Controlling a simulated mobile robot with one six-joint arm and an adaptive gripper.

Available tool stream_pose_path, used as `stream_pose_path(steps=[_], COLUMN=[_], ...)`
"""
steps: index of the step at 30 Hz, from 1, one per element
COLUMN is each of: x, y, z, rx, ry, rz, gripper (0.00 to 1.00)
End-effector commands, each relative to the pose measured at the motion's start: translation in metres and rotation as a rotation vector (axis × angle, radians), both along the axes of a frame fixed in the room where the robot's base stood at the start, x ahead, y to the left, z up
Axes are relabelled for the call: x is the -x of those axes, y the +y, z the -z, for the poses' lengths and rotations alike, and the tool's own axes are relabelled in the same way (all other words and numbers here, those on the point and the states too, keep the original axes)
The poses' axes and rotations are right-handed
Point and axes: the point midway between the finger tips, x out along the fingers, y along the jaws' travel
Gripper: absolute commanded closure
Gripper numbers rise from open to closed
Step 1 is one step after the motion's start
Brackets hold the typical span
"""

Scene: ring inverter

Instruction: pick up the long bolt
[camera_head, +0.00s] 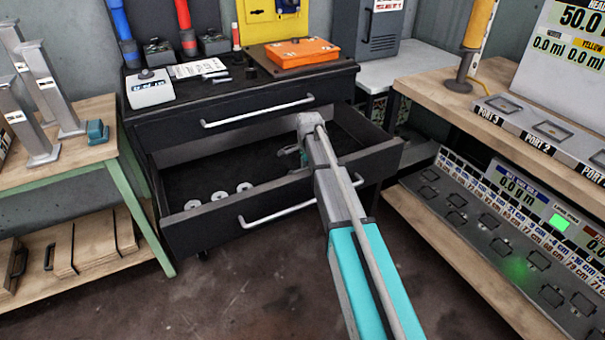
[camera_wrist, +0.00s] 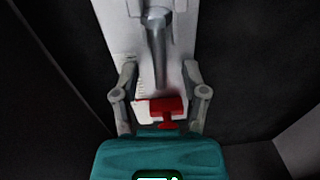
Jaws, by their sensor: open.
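My gripper (camera_wrist: 160,72) is open in the wrist view, one finger on each side of a long white piece (camera_wrist: 115,25) with scale marks. A grey metal rod with a wider collar (camera_wrist: 156,45) lies along this piece; it may be the long bolt, but I cannot be sure. A red part (camera_wrist: 166,108) sits near the piece's lower end, close to my teal palm. I cannot tell whether the fingers touch the white piece. In the head view my gripper (camera_head: 303,155) is down in the open drawer (camera_head: 225,208), mostly hidden by my arm. No bolt is clearly visible there.
Several pale washers (camera_head: 219,196) lie at the drawer's front left. The cabinet top holds an orange case (camera_head: 300,52) and a white scale (camera_head: 150,90). A wooden table (camera_head: 95,150) stands left, and a bench with port trays (camera_head: 465,100) stands right. The drawer's left middle is clear.

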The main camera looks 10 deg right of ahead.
Motion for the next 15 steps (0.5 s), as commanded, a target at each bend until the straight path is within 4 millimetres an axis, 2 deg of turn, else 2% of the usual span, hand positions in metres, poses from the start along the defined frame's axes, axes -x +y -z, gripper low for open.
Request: stream_pose_path(steps=[2, 11, 15], x=[0.0001, 0.0000, 0.0001], y=[-0.0001, -0.0001, -0.0001], z=[0.0000, 0.0000, 0.0000], rx=[0.000, 0.000, 0.000], ry=[0.000, 0.000, 0.000], rz=[0.000, 0.000, 0.000], gripper=[0.43, 0.99, 1.00])
